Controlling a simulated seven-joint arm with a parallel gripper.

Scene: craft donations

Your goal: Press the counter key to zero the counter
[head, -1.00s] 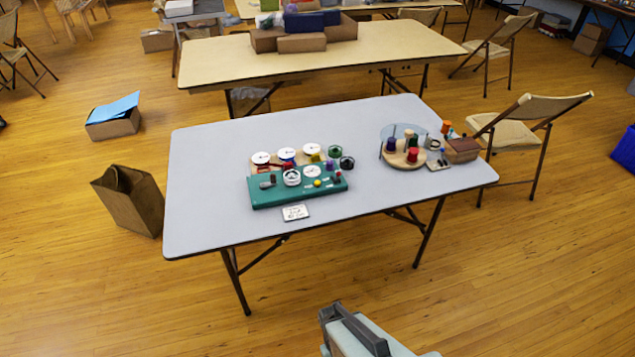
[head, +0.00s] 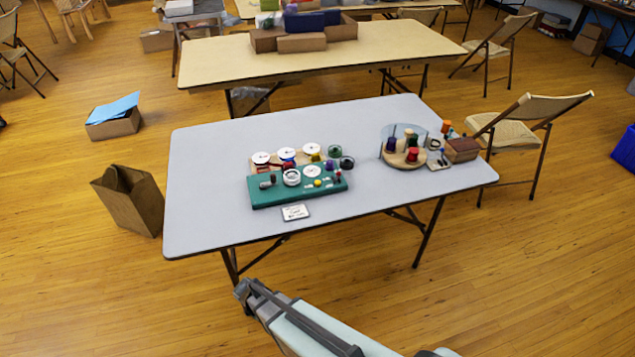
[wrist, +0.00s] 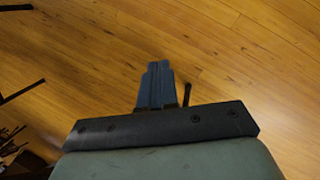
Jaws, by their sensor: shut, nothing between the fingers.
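A teal machine box (head: 270,194) with several knobs, dials and a yellow button (head: 317,183) sits on the grey table (head: 210,225), left of its middle. The counter key cannot be told apart from the other small parts on the box at this size. My gripper (head: 242,287) is in front of the table's near edge, below and apart from the box. In the wrist view my gripper (wrist: 157,72) is shut and empty, with its fingers together over bare wooden floor.
White-topped spools (head: 261,157) stand behind the box and a small card (head: 295,212) lies in front of it. A round wooden stand (head: 397,161) with spools is at the table's right.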

